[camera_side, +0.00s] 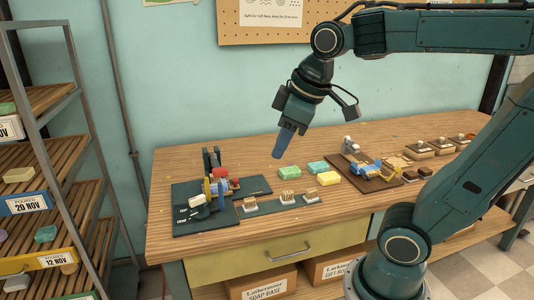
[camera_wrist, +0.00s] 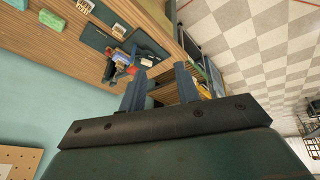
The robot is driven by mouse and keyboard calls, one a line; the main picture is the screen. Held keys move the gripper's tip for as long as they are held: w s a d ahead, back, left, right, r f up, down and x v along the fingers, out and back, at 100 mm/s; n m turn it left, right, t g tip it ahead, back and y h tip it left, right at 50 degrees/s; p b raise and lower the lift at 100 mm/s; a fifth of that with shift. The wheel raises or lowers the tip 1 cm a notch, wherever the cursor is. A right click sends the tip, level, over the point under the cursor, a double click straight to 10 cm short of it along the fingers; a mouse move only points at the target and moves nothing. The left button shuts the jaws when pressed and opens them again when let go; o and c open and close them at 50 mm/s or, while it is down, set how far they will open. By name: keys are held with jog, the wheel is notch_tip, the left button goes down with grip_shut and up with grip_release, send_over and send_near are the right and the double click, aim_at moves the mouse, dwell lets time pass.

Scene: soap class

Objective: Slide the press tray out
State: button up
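A small press-like device (camera_side: 217,186) with red, blue and yellow parts stands on a dark base (camera_side: 185,222) at the left of the bench in the side view. The wrist view also shows a device with red and blue parts (camera_wrist: 124,66). I cannot clearly tell which part is the press tray, or whether it is in or out. My gripper (camera_side: 278,155) is above the back of the bench, to the right of the press and apart from it, with its fingers pointing down. In the wrist view its blue fingers (camera_wrist: 160,70) are apart with nothing held between them.
Several green and yellow soap bars (camera_side: 318,168) lie mid-bench. Stamps (camera_side: 288,198) stand on a dark strip in front. A brown board (camera_side: 366,182) with a blue and yellow fixture is on the right, with more blocks (camera_side: 419,148) beyond. A shelf rack (camera_side: 38,180) stands left.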

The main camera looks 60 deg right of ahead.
jog(key=w+d+r+n+g, duration=0.1)
jog(key=w+d+n, duration=0.3)
jog(key=w, duration=0.5)
jog(key=n+g, duration=0.4)
jog(key=n, duration=0.7)
send_over(235, 179)
notch_tip(235, 179, down, 17)
jog(key=shift+s+a, duration=0.1)
jog(key=shift+f, duration=0.1)
notch_tip(235, 179, down, 14)
jog(key=shift+r, duration=0.15)
jog(key=shift+c, duration=0.2)
grip_shut()
